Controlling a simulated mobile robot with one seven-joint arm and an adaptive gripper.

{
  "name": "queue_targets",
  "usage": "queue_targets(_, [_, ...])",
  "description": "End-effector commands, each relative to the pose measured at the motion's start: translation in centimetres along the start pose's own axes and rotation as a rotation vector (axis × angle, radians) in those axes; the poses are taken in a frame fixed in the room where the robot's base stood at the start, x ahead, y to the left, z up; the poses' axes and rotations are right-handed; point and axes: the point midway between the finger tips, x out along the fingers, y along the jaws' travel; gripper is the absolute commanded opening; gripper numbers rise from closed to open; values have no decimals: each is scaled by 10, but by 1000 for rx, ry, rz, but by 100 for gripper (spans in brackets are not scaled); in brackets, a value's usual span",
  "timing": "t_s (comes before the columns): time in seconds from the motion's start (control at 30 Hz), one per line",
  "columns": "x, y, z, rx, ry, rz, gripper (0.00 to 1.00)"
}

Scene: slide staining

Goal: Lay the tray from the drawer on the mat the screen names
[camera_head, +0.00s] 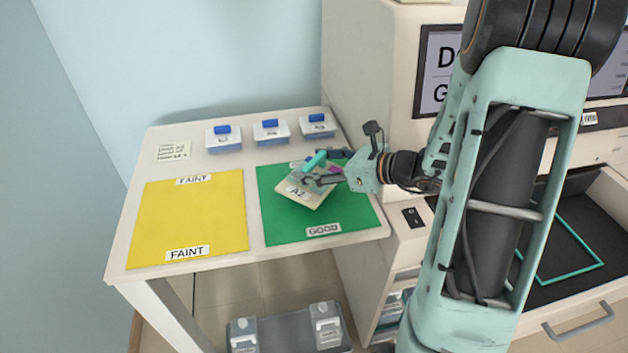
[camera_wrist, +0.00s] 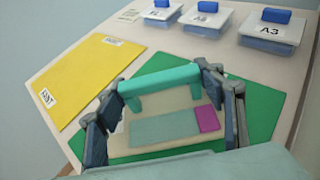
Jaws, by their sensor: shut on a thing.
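The tray (camera_head: 309,197) is a pale, flat piece labelled A2 with a teal handle. The wrist view shows the tray (camera_wrist: 122,142) bearing a grey-green slide with a magenta end. My gripper (camera_head: 322,168) is shut on the handle; both fingers of my gripper (camera_wrist: 172,88) show at its ends. The tray is over the green mat (camera_head: 357,213), labelled GOOD, turned relative to it; I cannot tell whether it touches. The yellow mat (camera_head: 190,222), labelled FAINT, lies left and is bare. The screen (camera_head: 431,75) shows a D and a G; my arm hides the rest.
Several lidded boxes with blue knobs (camera_head: 270,131) line the table's back edge, beside a paper note (camera_head: 173,150). An open drawer (camera_head: 572,285) at right shows a teal outline and no tray in its visible part. A grey bin (camera_head: 290,333) stands below the table.

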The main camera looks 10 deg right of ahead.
Motion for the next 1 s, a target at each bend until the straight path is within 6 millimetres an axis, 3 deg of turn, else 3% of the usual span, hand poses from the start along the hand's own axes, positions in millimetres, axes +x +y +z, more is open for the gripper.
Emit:
queue_targets(0.27, [14,0,-33,1,-1,1,33])
queue_targets(0.63, [16,0,-37,-2,-1,0,33])
queue_targets(0.67, [15,0,-37,-1,0,0,64])
queue_targets(0.7, [15,0,-36,-1,0,0,68])
queue_targets(0.8, [15,0,-36,-1,0,0,79])
queue_targets(1.0, [15,0,-36,-1,0,0,80])
